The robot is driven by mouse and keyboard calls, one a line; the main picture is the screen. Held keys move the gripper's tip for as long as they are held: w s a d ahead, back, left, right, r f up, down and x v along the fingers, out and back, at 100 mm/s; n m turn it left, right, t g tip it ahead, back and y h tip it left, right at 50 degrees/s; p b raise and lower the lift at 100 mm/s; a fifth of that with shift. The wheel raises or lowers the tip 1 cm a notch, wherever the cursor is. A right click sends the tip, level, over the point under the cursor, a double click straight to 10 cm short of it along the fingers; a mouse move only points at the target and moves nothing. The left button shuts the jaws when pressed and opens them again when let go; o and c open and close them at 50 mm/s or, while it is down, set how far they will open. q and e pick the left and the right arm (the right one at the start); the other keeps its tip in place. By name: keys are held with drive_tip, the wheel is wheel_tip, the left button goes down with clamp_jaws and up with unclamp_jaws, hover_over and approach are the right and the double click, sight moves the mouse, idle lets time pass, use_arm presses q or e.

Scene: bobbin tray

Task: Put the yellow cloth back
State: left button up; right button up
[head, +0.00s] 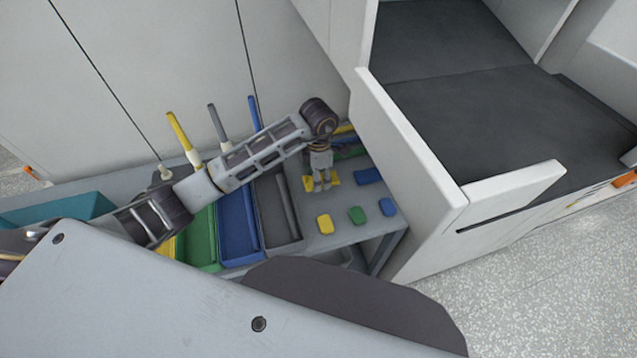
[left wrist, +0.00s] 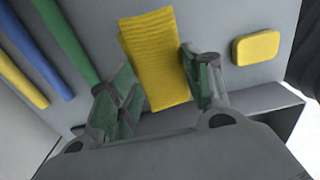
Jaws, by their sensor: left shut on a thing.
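The yellow cloth (head: 334,178) is a flat ribbed piece at the right part of the grey worktop. In the left wrist view the cloth (left wrist: 150,40) runs between the green-padded fingers and sticks out past their tips. My left gripper (head: 320,187) points down at it and is shut on it. The gripper hides the cloth's middle in the head view. In the left wrist view the gripper (left wrist: 158,65) has the cloth close over the worktop; whether it touches is unclear. My right gripper is not in view.
A blue cloth (head: 368,175) lies just right of the gripper. Yellow (head: 325,224), green (head: 357,215) and blue (head: 388,207) pads lie in front. A green tray (head: 201,240), a blue tray (head: 238,235) and a grey tray (head: 279,225) stand left. A white cabinet wall (head: 410,165) is close on the right.

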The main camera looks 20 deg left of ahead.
use_arm(q)
drive_tip(key=shift+f, duration=1.9)
drive_tip(key=o, duration=0.9)
